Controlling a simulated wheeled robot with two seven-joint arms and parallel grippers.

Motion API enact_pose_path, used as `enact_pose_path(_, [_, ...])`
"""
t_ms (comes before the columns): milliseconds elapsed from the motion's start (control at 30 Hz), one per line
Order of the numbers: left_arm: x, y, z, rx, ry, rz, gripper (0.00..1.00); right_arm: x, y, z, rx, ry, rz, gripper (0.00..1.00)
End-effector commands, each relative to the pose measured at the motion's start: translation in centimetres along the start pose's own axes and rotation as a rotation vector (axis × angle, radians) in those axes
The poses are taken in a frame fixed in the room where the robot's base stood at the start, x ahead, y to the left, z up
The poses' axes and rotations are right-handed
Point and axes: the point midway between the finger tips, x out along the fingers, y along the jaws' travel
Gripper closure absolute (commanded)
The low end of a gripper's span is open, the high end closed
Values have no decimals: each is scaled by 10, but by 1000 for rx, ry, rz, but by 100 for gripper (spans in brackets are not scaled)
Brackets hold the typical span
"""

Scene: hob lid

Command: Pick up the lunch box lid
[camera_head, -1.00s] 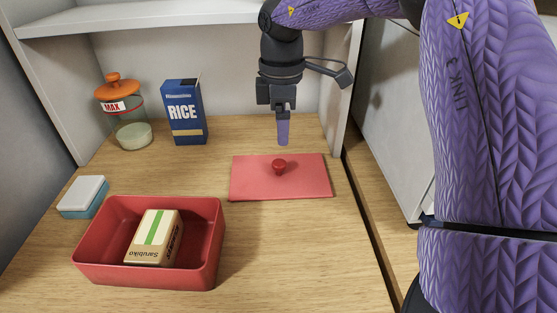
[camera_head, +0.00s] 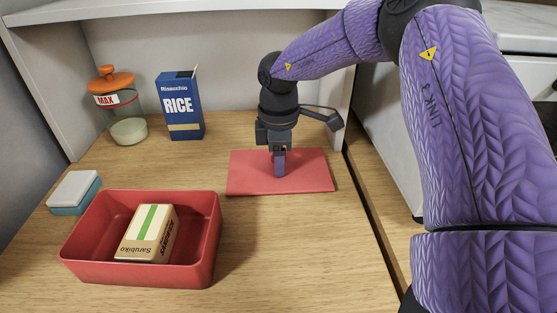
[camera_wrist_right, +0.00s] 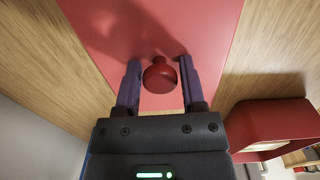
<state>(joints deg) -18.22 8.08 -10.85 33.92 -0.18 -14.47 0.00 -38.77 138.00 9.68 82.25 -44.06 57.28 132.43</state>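The lunch box lid (camera_head: 312,172) is a flat red panel lying on the wooden surface. Its round red knob (camera_wrist_right: 160,76) shows in the right wrist view between the two fingers; in the head view my gripper hides it. My right gripper (camera_head: 280,170) is lowered over the lid, and in the right wrist view its fingers (camera_wrist_right: 160,82) stand open on either side of the knob, with small gaps visible. The red lunch box (camera_head: 205,245) stands open at the front left. My left gripper is not in view.
A tan box with a green stripe (camera_head: 147,235) lies inside the lunch box. A small blue container with a white lid (camera_head: 74,192), a jar with an orange lid (camera_head: 125,115) and a blue rice box (camera_head: 181,105) stand left and behind. A cabinet wall rises right of the lid.

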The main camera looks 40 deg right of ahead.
Motion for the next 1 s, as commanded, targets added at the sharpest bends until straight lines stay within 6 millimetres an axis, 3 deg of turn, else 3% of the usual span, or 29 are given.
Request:
enact_pose_path(33, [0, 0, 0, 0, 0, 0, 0, 0, 0, 0, 0, 0, 0, 60])
enact_pose_path(233, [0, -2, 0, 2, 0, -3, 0, 0, 0, 0, 0, 0, 0, 100])
enact_pose_path(567, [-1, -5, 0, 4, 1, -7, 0, -4, 0, 0, 0, 0, 1, 100])
enact_pose_path(667, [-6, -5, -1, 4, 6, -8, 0, -19, 1, 0, 0, 1, 5, 100])
enact_pose_path(767, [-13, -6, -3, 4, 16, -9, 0, -46, 1, 0, -1, 3, 8, 100])
enact_pose_path(1000, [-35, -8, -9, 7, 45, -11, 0, -128, 0, 0, 0, 2, 7, 100])
